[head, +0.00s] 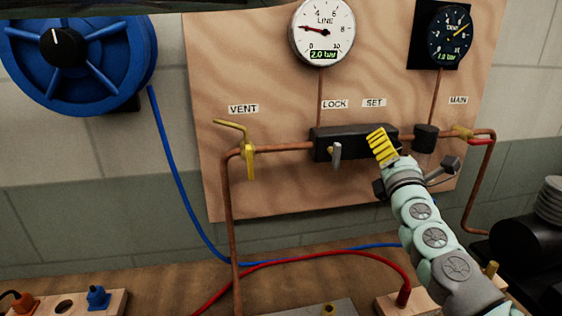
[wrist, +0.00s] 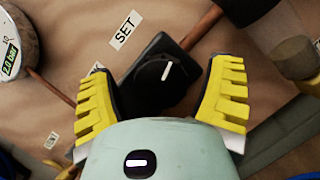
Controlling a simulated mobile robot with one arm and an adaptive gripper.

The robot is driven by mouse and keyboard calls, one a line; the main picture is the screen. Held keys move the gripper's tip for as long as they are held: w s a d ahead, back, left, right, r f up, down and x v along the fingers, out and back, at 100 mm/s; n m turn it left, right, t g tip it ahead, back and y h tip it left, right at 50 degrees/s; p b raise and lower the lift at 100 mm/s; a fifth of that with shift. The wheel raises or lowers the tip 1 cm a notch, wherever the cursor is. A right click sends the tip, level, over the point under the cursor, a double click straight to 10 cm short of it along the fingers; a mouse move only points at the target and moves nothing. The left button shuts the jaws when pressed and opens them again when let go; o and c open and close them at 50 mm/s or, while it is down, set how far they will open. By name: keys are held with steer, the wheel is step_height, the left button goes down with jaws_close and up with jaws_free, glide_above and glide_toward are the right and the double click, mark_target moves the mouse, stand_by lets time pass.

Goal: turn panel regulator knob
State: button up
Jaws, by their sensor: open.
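The regulator knob (wrist: 165,75) is black and round with a white pointer mark, below the SET label in the wrist view. My gripper (wrist: 163,68) is open, with one yellow finger on each side of the knob and visible gaps between. In the head view my gripper (head: 382,146) is at the right part of the black regulator block (head: 355,143) and hides the knob. I cannot tell how deep the fingers reach around it. A grey lever (head: 336,153) hangs on the block under the LOCK label.
The LINE gauge (head: 322,32) reads 2.0 bar, above the block; a dark gauge (head: 449,36) is to its right. A yellow VENT valve handle (head: 250,162) is on the left pipe and a MAIN valve (head: 463,132) on the right. A blue hose reel (head: 78,50) is far left.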

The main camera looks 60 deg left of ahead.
steer(key=v, duration=1.1)
steer(key=shift+s+d+f, duration=0.2)
steer(key=shift+s+d, duration=0.05)
steer(key=shift+d, duration=0.05)
